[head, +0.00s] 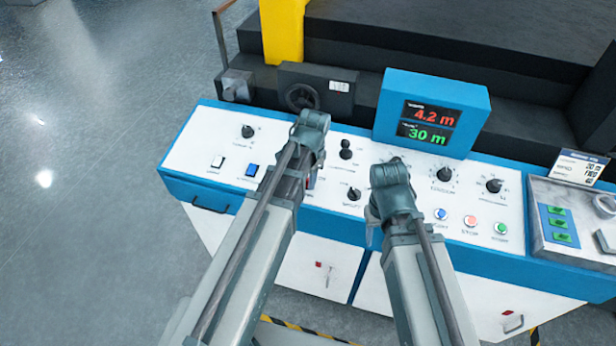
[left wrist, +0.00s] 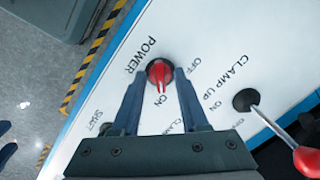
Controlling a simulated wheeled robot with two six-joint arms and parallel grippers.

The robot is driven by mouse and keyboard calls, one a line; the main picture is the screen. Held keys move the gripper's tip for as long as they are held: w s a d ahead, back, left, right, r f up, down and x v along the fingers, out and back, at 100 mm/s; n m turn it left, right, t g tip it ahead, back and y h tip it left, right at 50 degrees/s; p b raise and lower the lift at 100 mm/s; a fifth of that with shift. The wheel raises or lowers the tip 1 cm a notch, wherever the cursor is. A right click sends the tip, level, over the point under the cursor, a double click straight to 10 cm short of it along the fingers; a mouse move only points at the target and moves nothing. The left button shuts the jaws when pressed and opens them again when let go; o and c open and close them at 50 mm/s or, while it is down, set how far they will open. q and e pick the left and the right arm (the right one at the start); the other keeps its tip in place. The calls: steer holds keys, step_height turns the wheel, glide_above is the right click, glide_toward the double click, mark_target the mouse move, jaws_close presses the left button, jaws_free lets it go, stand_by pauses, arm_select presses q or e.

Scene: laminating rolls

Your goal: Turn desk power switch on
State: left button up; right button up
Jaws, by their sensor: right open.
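The power knob (left wrist: 159,72), a black round base with a red grip, is in the left wrist view on the white panel, between the words POWER, OFF and ON. Its red grip lies roughly up and down in the picture, the lower end toward the word ON. My left gripper (left wrist: 163,73) has its two blue fingers either side of the knob, apart from the red grip, with the black base showing between. In the head view my left arm hides the knob. My right gripper (head: 371,228) is open low over the panel, mostly hidden by its own wrist.
A clamp lever with a red end (left wrist: 305,158) stands close right of the left fingers. The blue-edged desk (head: 185,180) carries other knobs and buttons, and a display (head: 430,115) reading 4.2 m and 30 m. Black machinery rises behind; grey floor lies left.

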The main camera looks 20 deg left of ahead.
arm_select(q)
steer(key=shift+r, duration=0.1)
step_height(320, 180, up, 14)
steer(key=s+d+p, duration=0.1)
steer(key=p, duration=1.2)
steer(key=shift+f+p, duration=0.25)
steer(key=shift+p, duration=0.1)
steer(key=shift+s+d, duration=0.1)
steer(key=s+d+f+n+g+b, duration=0.1)
steer(key=s+d+f+n+b, duration=0.4)
steer(key=s+d+f+b, duration=0.4)
steer(key=s+f+b, duration=0.1)
steer(key=s, duration=0.3)
steer(key=shift+f+n+b, duration=0.3)
steer(key=shift+f+b, duration=0.1)
steer(key=shift+o, duration=0.3)
